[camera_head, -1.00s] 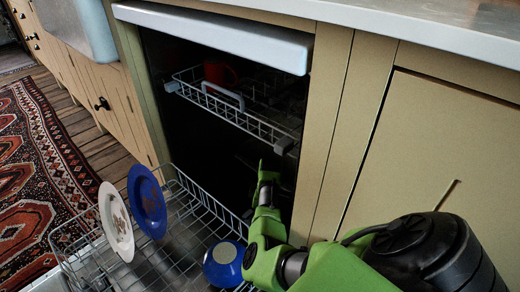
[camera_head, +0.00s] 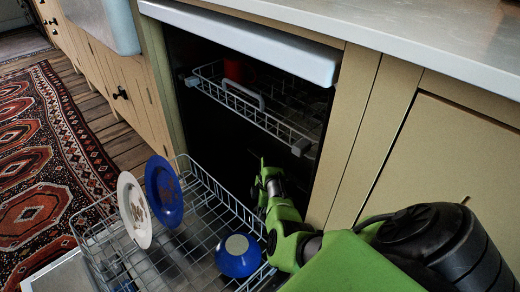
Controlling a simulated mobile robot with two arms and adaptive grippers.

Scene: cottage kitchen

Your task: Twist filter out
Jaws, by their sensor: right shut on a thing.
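My right gripper (camera_head: 266,178) reaches over the right side of the pulled-out lower rack (camera_head: 207,188), at the dark opening of the dishwasher (camera_head: 190,110). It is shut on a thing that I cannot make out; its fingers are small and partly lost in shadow. The filter cannot be made out, and the dishwasher floor is dark and partly covered by the rack and my right arm. My left gripper is not in view.
A white plate (camera_head: 134,210) and a blue plate (camera_head: 163,190) stand in the lower rack, with a blue bowl (camera_head: 238,255) near my arm. The upper rack (camera_head: 250,108) holds a red item (camera_head: 233,70). The countertop (camera_head: 440,45) overhangs above.

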